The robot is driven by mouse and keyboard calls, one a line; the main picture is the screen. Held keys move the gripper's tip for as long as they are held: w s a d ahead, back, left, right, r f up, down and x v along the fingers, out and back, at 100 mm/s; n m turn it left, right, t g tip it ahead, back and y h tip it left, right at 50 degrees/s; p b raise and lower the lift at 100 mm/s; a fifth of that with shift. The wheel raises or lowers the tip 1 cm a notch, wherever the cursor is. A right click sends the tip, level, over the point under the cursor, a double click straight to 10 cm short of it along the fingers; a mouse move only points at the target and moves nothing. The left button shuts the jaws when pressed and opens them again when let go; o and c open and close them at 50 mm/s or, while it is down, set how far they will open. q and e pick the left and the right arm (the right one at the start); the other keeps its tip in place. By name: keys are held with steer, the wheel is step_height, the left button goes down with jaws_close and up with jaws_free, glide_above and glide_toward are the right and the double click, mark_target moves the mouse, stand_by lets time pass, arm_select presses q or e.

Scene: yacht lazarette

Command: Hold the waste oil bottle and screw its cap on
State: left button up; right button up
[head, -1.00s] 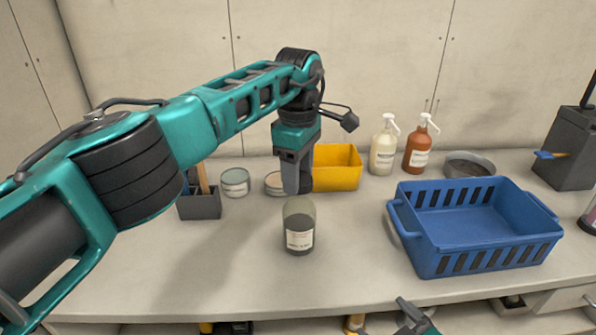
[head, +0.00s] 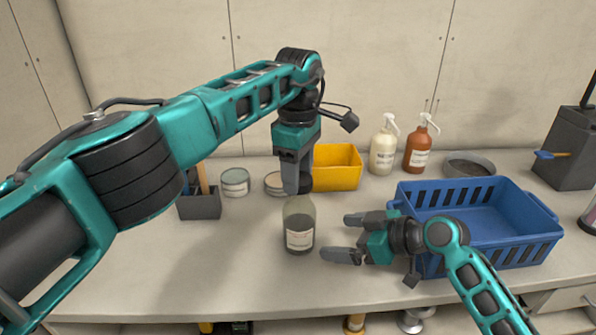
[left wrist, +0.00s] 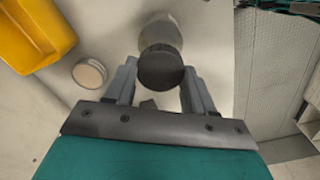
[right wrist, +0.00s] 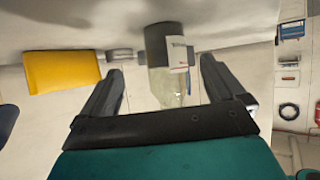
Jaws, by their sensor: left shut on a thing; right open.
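The waste oil bottle (head: 299,234), clear with dark oil and a white label, stands upright on the bench. My left gripper (head: 297,187) points down above it and is shut on the dark cap (left wrist: 160,68), which sits over the bottle's mouth; whether it is threaded I cannot tell. The left fingers partly hide the cap in the head view. My right gripper (head: 340,238) is open, low over the bench just right of the bottle, fingers pointing at it. In the right wrist view the bottle (right wrist: 166,45) shows between and beyond the open fingers, apart from them.
A blue basket (head: 478,262) stands right of the bottle, close behind the right gripper. A yellow bin (head: 338,170), two tins, a grey holder (head: 200,206) and two pump bottles stand along the back. The bench left and front of the bottle is clear.

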mark_target(314, 233)
steer(key=shift+w+a+r+g+y, duration=0.2)
steer(key=shift+a+r+g+y, duration=0.1)
steer(key=shift+r+y, duration=0.1)
steer(key=shift+w+a+f, duration=0.1)
steer(key=shift+a+f, duration=0.05)
steer(key=shift+a, duration=0.05)
steer(key=shift+x, duration=4.7)
steer(key=shift+c, duration=0.3)
steer(key=shift+d, duration=0.1)
steer(key=c, duration=0.7)
